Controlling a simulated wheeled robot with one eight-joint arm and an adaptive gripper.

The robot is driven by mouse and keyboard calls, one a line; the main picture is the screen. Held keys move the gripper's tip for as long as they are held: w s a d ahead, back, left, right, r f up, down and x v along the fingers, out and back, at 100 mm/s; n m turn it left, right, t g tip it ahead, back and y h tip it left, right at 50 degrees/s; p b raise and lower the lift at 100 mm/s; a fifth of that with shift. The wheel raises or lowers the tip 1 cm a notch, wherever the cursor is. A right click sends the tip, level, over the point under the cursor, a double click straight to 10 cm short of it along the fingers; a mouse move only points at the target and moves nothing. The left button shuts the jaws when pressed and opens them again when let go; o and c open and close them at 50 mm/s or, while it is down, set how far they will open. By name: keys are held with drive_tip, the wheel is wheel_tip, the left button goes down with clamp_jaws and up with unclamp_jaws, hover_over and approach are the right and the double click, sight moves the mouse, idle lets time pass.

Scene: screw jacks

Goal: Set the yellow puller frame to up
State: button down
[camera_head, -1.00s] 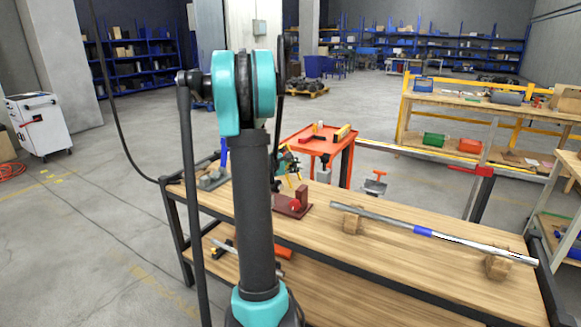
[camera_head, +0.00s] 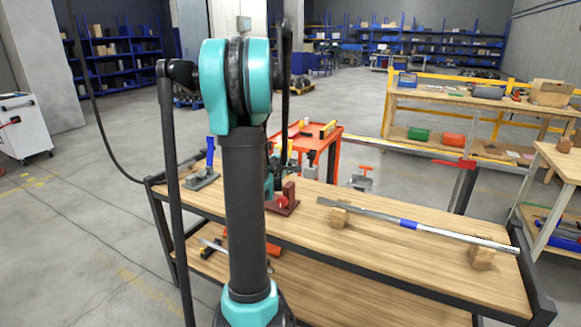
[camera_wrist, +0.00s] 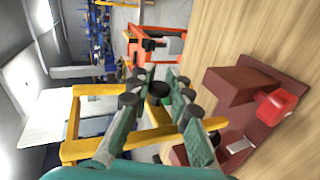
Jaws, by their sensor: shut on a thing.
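The yellow puller frame (camera_wrist: 78,118) shows in the wrist view as a squared U of yellow bars, left of and across my gripper (camera_wrist: 158,88). One bar runs between my green fingers, which are shut on it. The dark red stand (camera_wrist: 232,105) with a bright red knob (camera_wrist: 275,104) is right of the fingers. Whether the frame is joined to the stand is hidden. In the head view, the stand (camera_head: 287,203) sits on the wooden bench.
The wooden bench (camera_head: 375,245) bears a long metal bar (camera_head: 440,231) on wooden blocks at the right. A blue-handled grey tool (camera_head: 205,172) is left of my arm. An orange cart (camera_head: 327,140) stands behind the bench. Bare bench lies between stand and bar.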

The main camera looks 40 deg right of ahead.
drive_tip(key=c, duration=1.4)
unclamp_jaws()
drive_tip(key=v, duration=1.2)
